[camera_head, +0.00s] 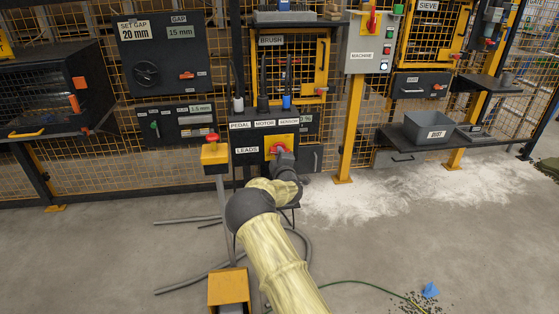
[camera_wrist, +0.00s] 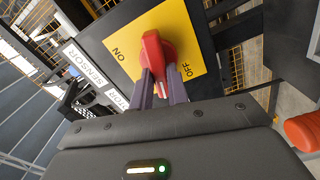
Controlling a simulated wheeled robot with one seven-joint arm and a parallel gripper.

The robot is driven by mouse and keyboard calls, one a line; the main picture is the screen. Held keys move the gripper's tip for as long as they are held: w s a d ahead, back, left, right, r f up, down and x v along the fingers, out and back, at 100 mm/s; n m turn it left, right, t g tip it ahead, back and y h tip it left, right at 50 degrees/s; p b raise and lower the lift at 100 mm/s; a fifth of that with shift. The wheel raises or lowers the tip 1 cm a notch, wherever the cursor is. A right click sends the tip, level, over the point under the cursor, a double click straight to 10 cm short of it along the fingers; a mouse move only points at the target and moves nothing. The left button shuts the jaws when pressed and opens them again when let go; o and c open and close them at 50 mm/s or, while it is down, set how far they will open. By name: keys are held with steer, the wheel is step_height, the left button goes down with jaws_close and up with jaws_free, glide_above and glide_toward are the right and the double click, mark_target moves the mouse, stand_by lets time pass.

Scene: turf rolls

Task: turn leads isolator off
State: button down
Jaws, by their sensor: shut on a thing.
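The leads isolator is a red rotary handle (camera_wrist: 154,55) on a yellow plate (camera_wrist: 189,45) marked ON and OFF, on a dark panel. In the wrist view the handle's white-marked end points down the picture, with ON to its left and OFF to its right. In the head view the handle (camera_head: 278,148) sits beside the LEADS label (camera_head: 246,150). My gripper (camera_wrist: 161,88) is shut on the handle, one grey finger on each side. In the head view my gripper (camera_head: 284,158) and wrist partly hide the handle and the plate's lower part.
A red push button (camera_head: 212,137) on a yellow box stands close left of the panel. PEDAL, MOTOR and SENSOR labels (camera_head: 265,124) run above the plate. Grey hoses (camera_head: 190,220) lie on the floor below. White powder (camera_head: 370,200) covers floor at right.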

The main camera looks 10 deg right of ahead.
steer(key=shift+f+n+b, duration=0.3)
steer(key=shift+n+b, duration=0.4)
steer(key=shift+n, duration=0.6)
steer(key=c, duration=1.4)
jaws_free()
steer(key=shift+r, duration=0.1)
steer(key=shift+o, duration=0.2)
steer(key=shift+s, duration=0.1)
steer(key=s+p, duration=0.2)
steer(key=s, duration=1.5)
steer(key=shift+s, duration=0.15)
